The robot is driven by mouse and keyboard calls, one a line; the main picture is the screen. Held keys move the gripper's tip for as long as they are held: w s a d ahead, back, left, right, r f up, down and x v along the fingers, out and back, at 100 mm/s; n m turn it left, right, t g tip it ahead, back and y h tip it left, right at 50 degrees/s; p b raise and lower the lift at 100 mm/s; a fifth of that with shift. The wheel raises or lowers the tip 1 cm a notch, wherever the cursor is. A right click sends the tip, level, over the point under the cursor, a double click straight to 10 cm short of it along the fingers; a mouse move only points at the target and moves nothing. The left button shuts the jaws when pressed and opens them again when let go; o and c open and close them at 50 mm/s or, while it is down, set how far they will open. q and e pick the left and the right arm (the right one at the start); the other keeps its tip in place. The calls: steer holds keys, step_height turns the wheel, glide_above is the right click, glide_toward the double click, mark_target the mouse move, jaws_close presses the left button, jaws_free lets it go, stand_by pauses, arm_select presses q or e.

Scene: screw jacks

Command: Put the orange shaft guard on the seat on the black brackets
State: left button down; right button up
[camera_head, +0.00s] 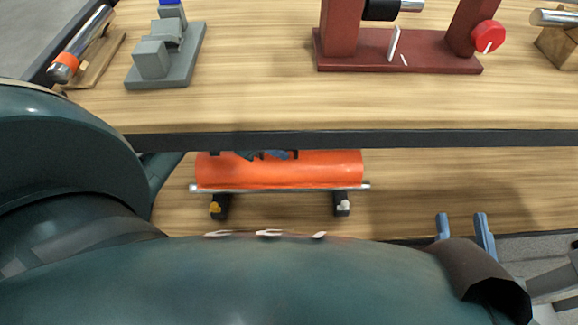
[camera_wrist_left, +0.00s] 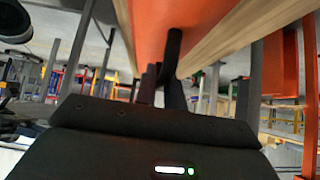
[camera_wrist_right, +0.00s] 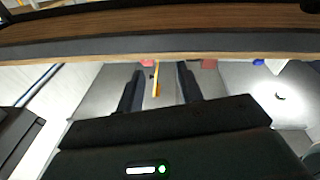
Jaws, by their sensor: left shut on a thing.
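The orange shaft guard (camera_head: 320,170) is a long half-round cover under the front edge of the upper table. It lies lengthwise just behind and above a silver shaft (camera_head: 280,188). Two black brackets (camera_head: 221,204) (camera_head: 342,206) show below the shaft, one with a yellow knob and one with a white knob. I cannot tell whether the guard touches the seat. My left gripper (camera_head: 268,154) is at the guard's top, partly hidden by the table edge. In the left wrist view its fingers (camera_wrist_left: 172,65) are shut on the orange guard (camera_wrist_left: 160,25). My right gripper (camera_head: 464,228) is open and empty, right of the brackets.
The upper tabletop's dark edge (camera_head: 400,138) overhangs the lower wooden shelf (camera_head: 450,190). The shelf right of the brackets is clear.

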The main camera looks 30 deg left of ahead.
arm_select(q)
step_height(320, 180, down, 4)
steer(key=shift+f+b, duration=0.25)
steer(key=shift+b, duration=0.75)
step_height(320, 180, down, 5)
steer(key=shift+r+b, duration=0.1)
steer(key=shift+b, duration=1.1)
steer(key=c, duration=1.9)
jaws_free()
steer(key=shift+s+f, duration=0.1)
steer(key=shift+f, duration=0.15)
steer(key=o, duration=0.4)
arm_select(e)
steer(key=shift+a+r+t+y, duration=0.3)
steer(key=shift+y, duration=0.4)
